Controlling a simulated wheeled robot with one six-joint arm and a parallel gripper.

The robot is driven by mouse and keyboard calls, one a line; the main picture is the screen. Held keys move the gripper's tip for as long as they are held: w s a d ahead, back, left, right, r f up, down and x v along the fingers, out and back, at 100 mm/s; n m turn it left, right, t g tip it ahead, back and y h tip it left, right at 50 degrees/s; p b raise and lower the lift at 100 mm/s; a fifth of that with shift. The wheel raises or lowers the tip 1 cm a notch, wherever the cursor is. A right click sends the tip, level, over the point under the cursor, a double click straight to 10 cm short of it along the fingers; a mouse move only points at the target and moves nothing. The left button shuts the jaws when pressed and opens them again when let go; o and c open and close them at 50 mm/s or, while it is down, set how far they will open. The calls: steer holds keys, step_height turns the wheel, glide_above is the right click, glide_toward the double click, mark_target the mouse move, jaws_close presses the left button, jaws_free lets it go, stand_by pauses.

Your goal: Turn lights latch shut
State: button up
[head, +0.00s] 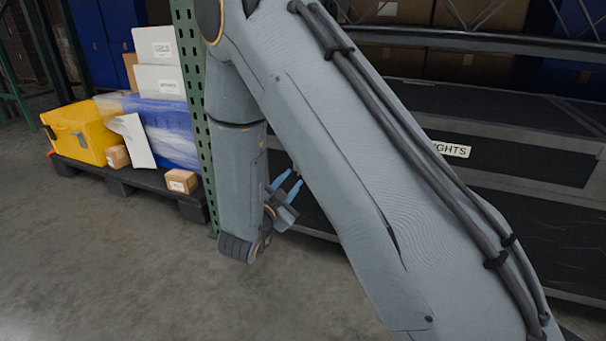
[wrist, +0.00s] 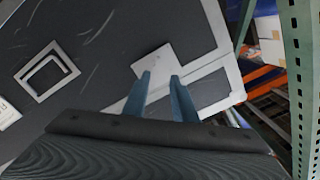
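My gripper (head: 288,185) hangs low near the green rack post in the head view, its two blue fingers apart. The wrist view shows the fingers (wrist: 161,82) open with nothing between them. Beyond their tips is a dark grey panel with a pale border (wrist: 100,50). A pale square plate (wrist: 153,60), possibly the latch, sits on it just past the fingertips; whether they touch cannot be told. A pale square frame (wrist: 47,72) is further left. In the head view a label ending in "GHTS" (head: 451,149) shows on a dark tote, partly hidden by my arm.
A green perforated rack post (head: 196,100) stands beside my arm and shows at the right of the wrist view (wrist: 302,80). A pallet (head: 125,180) at left holds a yellow case (head: 85,133), a wrapped blue load and boxes. Floor in front is clear.

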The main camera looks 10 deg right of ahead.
steer(key=shift+h, duration=0.4)
steer(key=b+x, duration=0.2)
steer(key=x, duration=0.2)
steer(key=b+x, duration=0.2)
steer(key=x, duration=0.2)
steer(key=shift+s+d, duration=0.25)
steer(key=shift+d, duration=0.1)
jaws_close()
